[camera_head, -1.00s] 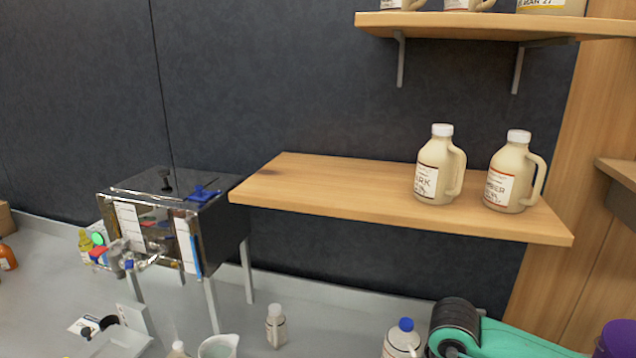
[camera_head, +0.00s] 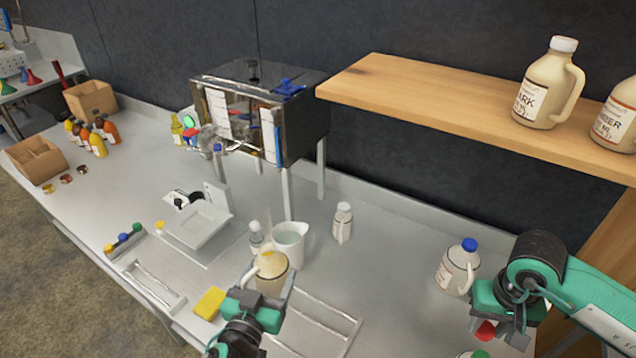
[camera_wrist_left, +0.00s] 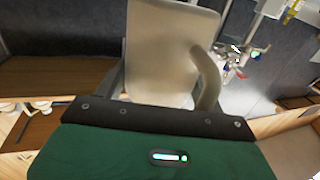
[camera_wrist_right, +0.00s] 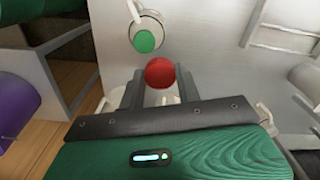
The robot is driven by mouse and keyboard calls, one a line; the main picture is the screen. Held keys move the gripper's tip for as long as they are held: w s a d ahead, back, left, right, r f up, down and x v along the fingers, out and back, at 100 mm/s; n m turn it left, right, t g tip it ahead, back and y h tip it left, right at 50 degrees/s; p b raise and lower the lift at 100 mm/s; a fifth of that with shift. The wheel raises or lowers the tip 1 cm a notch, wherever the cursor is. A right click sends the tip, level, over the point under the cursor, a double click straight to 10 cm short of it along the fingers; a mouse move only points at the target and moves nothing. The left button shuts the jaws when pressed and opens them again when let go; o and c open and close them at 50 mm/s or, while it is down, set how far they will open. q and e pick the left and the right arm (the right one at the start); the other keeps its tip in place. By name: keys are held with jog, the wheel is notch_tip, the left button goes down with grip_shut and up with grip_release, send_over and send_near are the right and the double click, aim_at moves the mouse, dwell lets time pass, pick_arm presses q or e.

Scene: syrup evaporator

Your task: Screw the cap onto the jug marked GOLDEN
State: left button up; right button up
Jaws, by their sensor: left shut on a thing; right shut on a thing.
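My left gripper (camera_head: 262,292) is shut on a beige handled jug (camera_head: 271,270), held over the front of the bench beside a white pitcher. The jug also fills the left wrist view (camera_wrist_left: 170,55), its handle on the right. Its top has a small yellowish patch; I cannot tell whether it is capped, and no label is readable. My right gripper (camera_head: 493,318) is shut on a round red cap (camera_head: 485,331), which shows between the fingers in the right wrist view (camera_wrist_right: 160,72). The cap is well apart from the held jug. No GOLDEN marking is readable.
A blue-capped jug (camera_head: 458,268) stands between the arms, and a green-capped jug (camera_wrist_right: 146,38) is near my right gripper. The white pitcher (camera_head: 289,243) and a small bottle (camera_head: 343,222) stand behind the held jug.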

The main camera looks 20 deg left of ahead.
pick_arm(q)
jog(key=shift+w+d+r, duration=0.1)
jog(key=w+d+m+g+h, duration=0.2)
jog(key=w+d+m+h, duration=0.1)
jog(key=d, duration=0.4)
jog(key=w+d+r+m+g+h, duration=0.1)
jog(key=w+d+m+h, duration=0.3)
jog(key=d+h, duration=0.4)
jog(key=shift+d+m+g+h, duration=0.3)
jog(key=shift+m+g, duration=0.3)
jog(key=shift+r, duration=0.1)
pick_arm(e)
jog(key=w+a+r+m, duration=0.1)
jog(key=w+a+r, duration=0.1)
jog(key=a+r, duration=0.3)
jog(key=w+a+r, duration=0.3)
jog(key=a+r, duration=0.3)
jog(key=a, duration=0.6)
jog(key=w+a+r+m, duration=0.1)
jog(key=w+a+r, duration=0.2)
jog(key=a+r, duration=0.3)
jog(key=a, duration=0.3)
jog(key=shift+r+m, duration=0.25)
jog(key=shift+m, duration=0.05)
jog(key=shift+w+f, duration=0.1)
jog(key=shift+f, duration=1.9)
